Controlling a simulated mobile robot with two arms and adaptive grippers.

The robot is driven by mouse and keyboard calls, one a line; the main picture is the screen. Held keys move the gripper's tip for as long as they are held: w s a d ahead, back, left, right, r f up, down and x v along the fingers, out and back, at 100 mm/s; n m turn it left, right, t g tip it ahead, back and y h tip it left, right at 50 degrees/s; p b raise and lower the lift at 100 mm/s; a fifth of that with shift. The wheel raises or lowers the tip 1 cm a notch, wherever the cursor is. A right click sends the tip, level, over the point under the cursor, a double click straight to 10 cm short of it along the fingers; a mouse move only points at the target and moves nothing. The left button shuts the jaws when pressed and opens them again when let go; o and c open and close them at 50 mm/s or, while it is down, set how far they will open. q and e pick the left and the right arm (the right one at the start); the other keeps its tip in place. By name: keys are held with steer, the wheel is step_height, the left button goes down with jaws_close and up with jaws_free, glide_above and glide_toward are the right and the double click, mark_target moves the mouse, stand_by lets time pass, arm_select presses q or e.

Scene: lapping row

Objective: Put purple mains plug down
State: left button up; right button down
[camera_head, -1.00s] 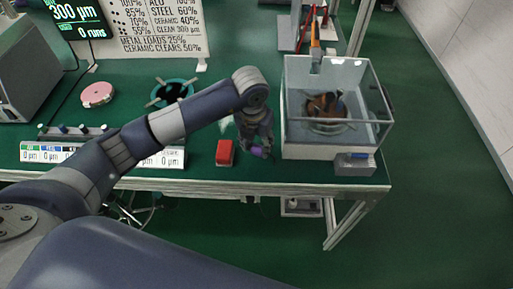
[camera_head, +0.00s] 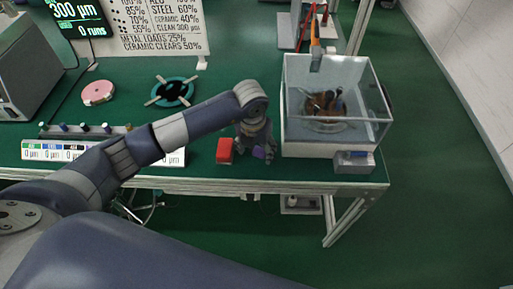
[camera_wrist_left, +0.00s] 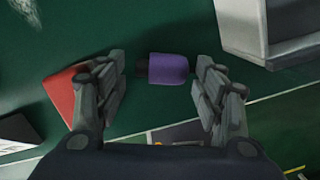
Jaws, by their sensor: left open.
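The purple mains plug (camera_wrist_left: 168,69) lies on the green bench top in the left wrist view, between the two fingers of my left gripper (camera_wrist_left: 163,82). Gaps show between the plug and both fingers, so they look apart from it. In the head view the plug (camera_head: 259,152) shows as a small purple patch by my left gripper (camera_head: 257,156), near the bench's front edge. My left gripper is open and points down. My right gripper is not in view.
A red block (camera_head: 224,150) stands just left of my left gripper. A clear-walled box (camera_head: 335,147) with a brown item inside is close on the right, with a small grey unit (camera_head: 354,162) at its front. The bench's front edge (camera_head: 220,187) is near.

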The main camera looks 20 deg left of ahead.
arm_select(q)
steer(key=shift+r, duration=0.1)
steer(key=shift+r, duration=0.25)
step_height(320, 180, up, 12)
steer(key=s+b, duration=0.1)
steer(key=shift+s+f, duration=0.25)
steer(key=shift+s, duration=0.1)
